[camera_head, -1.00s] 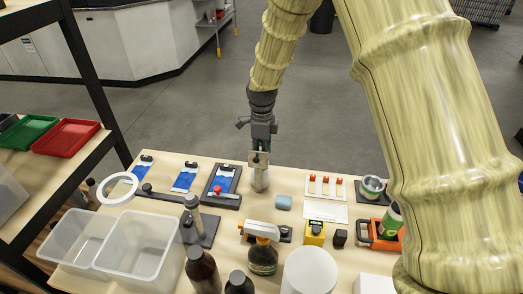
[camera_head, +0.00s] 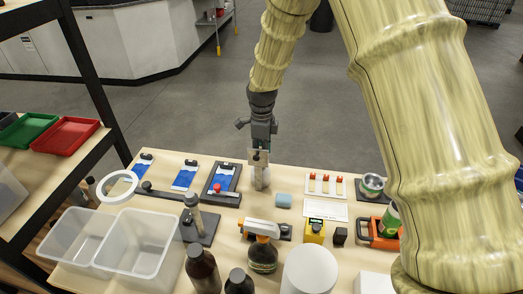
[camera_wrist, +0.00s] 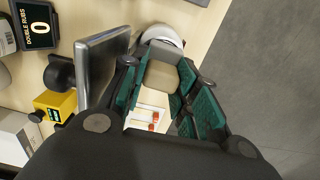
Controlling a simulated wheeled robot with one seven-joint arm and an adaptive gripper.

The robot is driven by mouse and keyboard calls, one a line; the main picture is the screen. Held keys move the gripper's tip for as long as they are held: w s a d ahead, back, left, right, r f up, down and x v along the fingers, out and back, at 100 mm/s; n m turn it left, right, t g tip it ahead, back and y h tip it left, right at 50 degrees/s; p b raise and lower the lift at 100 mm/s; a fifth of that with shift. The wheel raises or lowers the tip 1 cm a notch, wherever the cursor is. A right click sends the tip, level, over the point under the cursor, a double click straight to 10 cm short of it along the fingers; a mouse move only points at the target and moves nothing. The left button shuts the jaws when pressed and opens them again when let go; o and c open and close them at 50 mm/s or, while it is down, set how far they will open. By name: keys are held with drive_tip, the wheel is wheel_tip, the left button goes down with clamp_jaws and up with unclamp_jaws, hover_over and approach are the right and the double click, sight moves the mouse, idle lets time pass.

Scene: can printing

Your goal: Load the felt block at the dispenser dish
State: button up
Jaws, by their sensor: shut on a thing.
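My gripper (camera_head: 260,160) points down over the table's far edge, right of the dark-framed blue panel. In the wrist view, the gripper (camera_wrist: 160,90) has its teal finger pads closed on a beige-grey block (camera_wrist: 162,77), which looks like the felt block. In the head view the fingers largely hide it, and a pale shape shows at the fingertips. A metal dish (camera_head: 372,186) sits on a dark base at the far right, apart from the gripper; it seems to be the dispenser dish.
A white rack with red-tipped pieces (camera_head: 325,184) stands between gripper and dish. A yellow box (camera_head: 315,231), bottles and a clear bin (camera_head: 140,240) fill the near side. A grey metallic slab (camera_wrist: 103,65) shows beside the fingers.

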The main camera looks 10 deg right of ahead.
drive_tip(key=shift+f, duration=0.4)
idle(1.1)
drive_tip(key=shift+r+p, duration=2.25)
drive_tip(key=shift+r, duration=1.25)
